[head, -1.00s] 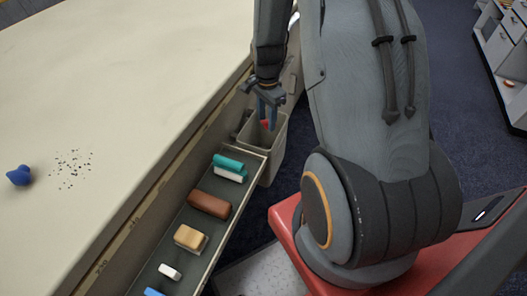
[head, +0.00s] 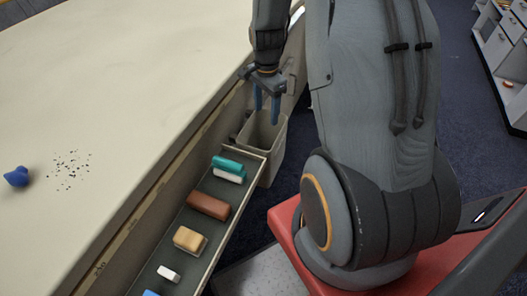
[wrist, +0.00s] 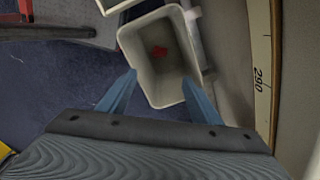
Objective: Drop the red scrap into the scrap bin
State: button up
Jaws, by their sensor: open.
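The red scrap (wrist: 159,52) lies inside the scrap bin, on its floor, in the wrist view. It does not show in the head view. The scrap bin (head: 272,152) is a beige open-topped box beside the table's side; its rim also shows in the wrist view (wrist: 128,42). My gripper (head: 266,122) is open and empty, its two blue fingers pointing down above the bin's mouth. In the wrist view the fingers (wrist: 160,88) stand wide apart on either side of the bin's near end.
A shelf tray (head: 218,257) along the table holds a teal and white eraser (head: 228,166), a brown block (head: 208,206), a yellow sponge (head: 188,240) and smaller pieces. On the table are a blue lump (head: 17,176) and black specks (head: 71,169). A drawer cabinet (head: 507,50) stands far right.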

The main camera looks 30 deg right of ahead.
jog(key=shift+r, duration=1.7)
jog(key=s+a+r+n, duration=1)
jog(key=s+a+n, duration=0.4)
jog(key=s+n, duration=0.1)
jog(key=shift+n, duration=0.8)
jog(key=shift+a, duration=0.1)
